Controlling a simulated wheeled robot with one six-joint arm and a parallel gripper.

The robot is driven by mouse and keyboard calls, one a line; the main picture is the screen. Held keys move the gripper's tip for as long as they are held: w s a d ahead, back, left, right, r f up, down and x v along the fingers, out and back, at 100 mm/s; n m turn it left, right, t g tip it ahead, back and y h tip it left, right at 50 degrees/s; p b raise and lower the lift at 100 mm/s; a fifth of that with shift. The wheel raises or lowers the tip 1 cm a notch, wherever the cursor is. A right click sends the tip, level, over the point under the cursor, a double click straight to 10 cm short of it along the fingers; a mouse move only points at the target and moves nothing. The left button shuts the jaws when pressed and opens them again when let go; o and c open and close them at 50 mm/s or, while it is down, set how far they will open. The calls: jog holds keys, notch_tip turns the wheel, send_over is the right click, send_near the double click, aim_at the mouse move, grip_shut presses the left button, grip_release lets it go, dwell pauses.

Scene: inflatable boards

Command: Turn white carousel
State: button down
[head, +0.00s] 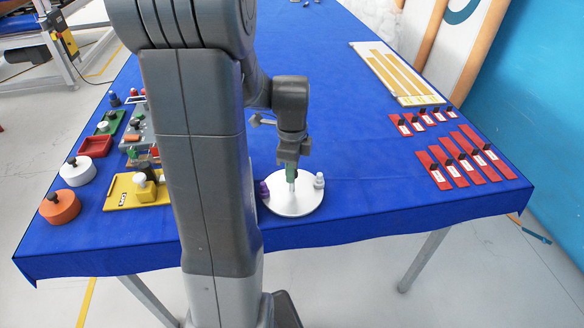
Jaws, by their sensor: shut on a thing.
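The white carousel (297,205) is a round white disc lying flat on the blue table near its front edge. A pale grey figure-like peg (319,181) stands on its right side. A purple piece (263,189) shows at its left edge, partly hidden by my arm. My gripper (291,173) points straight down over the disc's far half, shut on a dark green piece (291,172). A thin pale post shows just below, reaching the disc. I cannot tell whether the green piece and the post are one part.
At left are a white round container (76,171), an orange one (60,207) and a yellow tray (125,196). Table between carousel and red blocks is clear.

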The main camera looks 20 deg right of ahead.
jog(key=shift+r+m, duration=0.1)
jog(key=shift+m, duration=2.2)
jog(key=c, duration=1.1)
grip_release()
notch_tip(320, 180, up, 14)
jog(key=shift+f, duration=0.2)
notch_tip(320, 180, down, 14)
jog(key=shift+r, duration=0.1)
